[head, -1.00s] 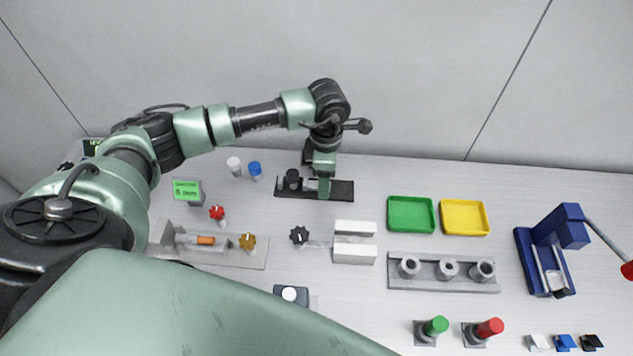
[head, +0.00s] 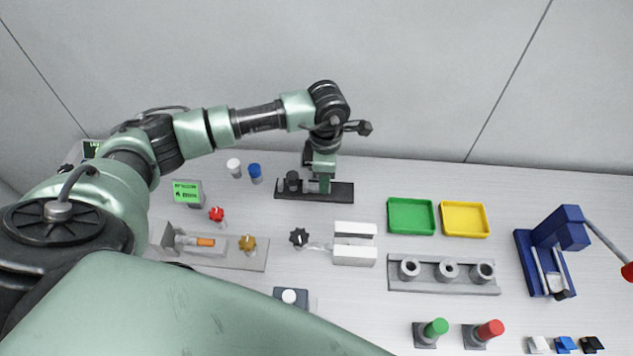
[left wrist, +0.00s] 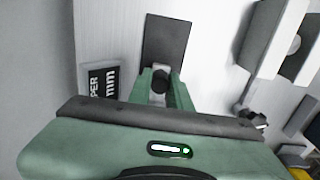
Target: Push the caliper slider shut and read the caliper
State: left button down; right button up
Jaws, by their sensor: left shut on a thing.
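My left gripper (head: 324,186) points down over the middle of the plate. The plate (left wrist: 168,35) runs up beyond the fingers. A display (left wrist: 103,80) beside it shows "PER" and "mm"; its number is hidden. My right gripper is not in view.
White and blue capped posts (head: 255,172) stand left of the caliper. A green sign (head: 187,193) stands further left. Green (head: 411,216) and yellow (head: 464,218) trays are to the right. White blocks (head: 354,256) and a black knob (head: 299,237) are in front.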

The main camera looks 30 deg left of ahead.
aim_at(312, 186)
pick_arm(q)
jog(key=shift+s+a, duration=0.15)
jog(key=shift+a, duration=0.1)
jog(key=shift+s+a, duration=0.3)
jog(key=shift+a, duration=0.3)
jog(key=shift+s+a, duration=0.25)
jog(key=shift+a, duration=0.3)
dwell(1.8)
dwell(0.6)
jog(key=c, duration=0.8)
grip_release()
jog(key=shift+c, duration=0.2)
jog(key=shift+r, duration=0.1)
notch_tip(312, 186, up, 9)
jog(key=p, duration=0.4)
jog(key=shift+p, duration=0.35)
dwell(0.6)
